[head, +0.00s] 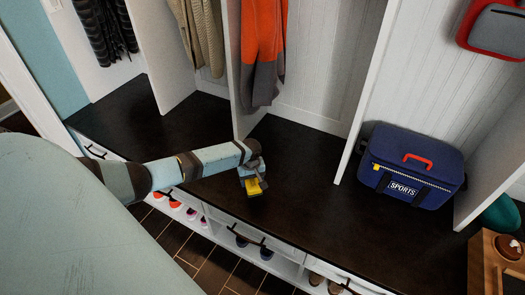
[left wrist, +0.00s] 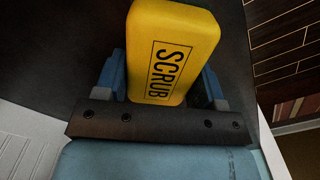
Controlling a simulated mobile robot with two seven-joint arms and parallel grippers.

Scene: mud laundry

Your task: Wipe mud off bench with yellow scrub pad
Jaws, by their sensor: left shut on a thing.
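The yellow scrub pad (head: 254,187) is held by my left gripper (head: 251,180) over the middle section of the dark bench (head: 310,200). In the left wrist view the pad (left wrist: 172,50), marked "SCRUB", sits between the two blue fingers of the gripper (left wrist: 165,80), which are shut on it. The pad is close to the bench top; I cannot tell whether it touches. No mud stands out on the dark bench surface, though the arm and pad hide part of it. My right gripper does not show.
A blue sports bag (head: 412,170) stands on the bench at right. White dividers (head: 365,95) split the bench into cubbies. An orange and grey garment (head: 262,55) hangs above the middle. Shoes (head: 240,240) sit below the drawers. A wooden table (head: 490,265) stands at lower right.

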